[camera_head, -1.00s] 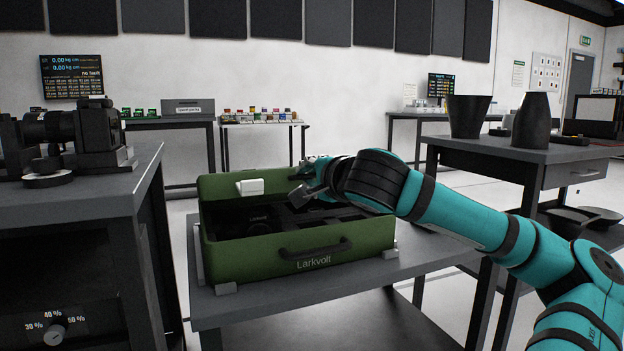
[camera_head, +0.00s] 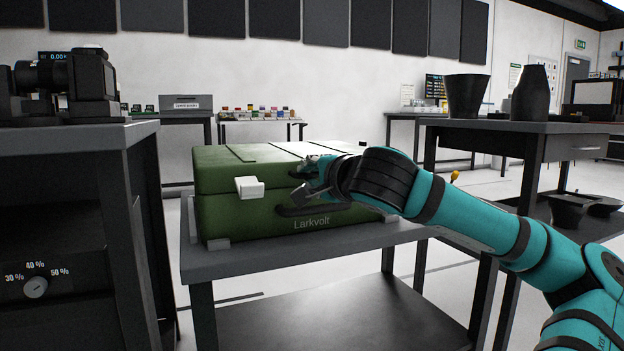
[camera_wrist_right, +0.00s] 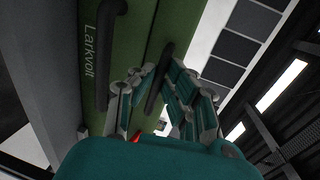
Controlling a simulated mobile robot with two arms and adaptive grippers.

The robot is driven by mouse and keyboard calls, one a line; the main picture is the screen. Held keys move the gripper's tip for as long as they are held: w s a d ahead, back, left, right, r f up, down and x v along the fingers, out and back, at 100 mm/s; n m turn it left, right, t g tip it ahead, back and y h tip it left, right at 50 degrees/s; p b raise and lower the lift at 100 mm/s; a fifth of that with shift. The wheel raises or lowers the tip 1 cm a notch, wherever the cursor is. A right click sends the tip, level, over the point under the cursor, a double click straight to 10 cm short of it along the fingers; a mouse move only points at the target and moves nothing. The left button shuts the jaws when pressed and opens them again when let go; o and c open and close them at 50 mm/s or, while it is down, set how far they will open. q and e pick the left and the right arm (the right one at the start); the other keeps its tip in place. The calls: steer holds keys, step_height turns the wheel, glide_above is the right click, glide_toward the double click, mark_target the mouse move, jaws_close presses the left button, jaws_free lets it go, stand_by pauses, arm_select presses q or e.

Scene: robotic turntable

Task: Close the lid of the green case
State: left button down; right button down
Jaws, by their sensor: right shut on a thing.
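The green case (camera_head: 240,217), marked "Larkvolt", stands on a grey table. Its lid (camera_head: 225,170) lies down over the body, with a thin dark seam between them; I cannot tell whether it is fully seated. A white latch (camera_head: 250,187) hangs at the front left, over the seam. My right gripper (camera_head: 308,180) is at the lid's front edge, above the body's black carrying handle (camera_head: 300,209). In the right wrist view, my right gripper (camera_wrist_right: 152,88) is shut on a black bar handle (camera_wrist_right: 158,82) on the lid. My left gripper is not in view.
The case's table (camera_head: 240,259) has a bare strip along its front. A dark bench (camera_head: 60,140) with a camera-like device stands close on the left. Another table (camera_head: 540,128) with dark vessels stands at the right. More tables line the back wall.

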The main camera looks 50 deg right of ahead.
steer(key=shift+w+a+f+g, duration=0.1)
steer(key=shift+f+g, duration=0.05)
steer(key=shift+f, duration=0.3)
steer(key=shift+a+f+g, duration=0.1)
steer(key=shift+f+g, duration=0.05)
steer(key=shift+f, duration=0.3)
steer(key=c, duration=1.4)
jaws_free()
steer(key=shift+d+f, duration=0.1)
steer(key=shift+r, duration=0.2)
steer(key=v, duration=1.2)
steer(key=shift+d, duration=0.1)
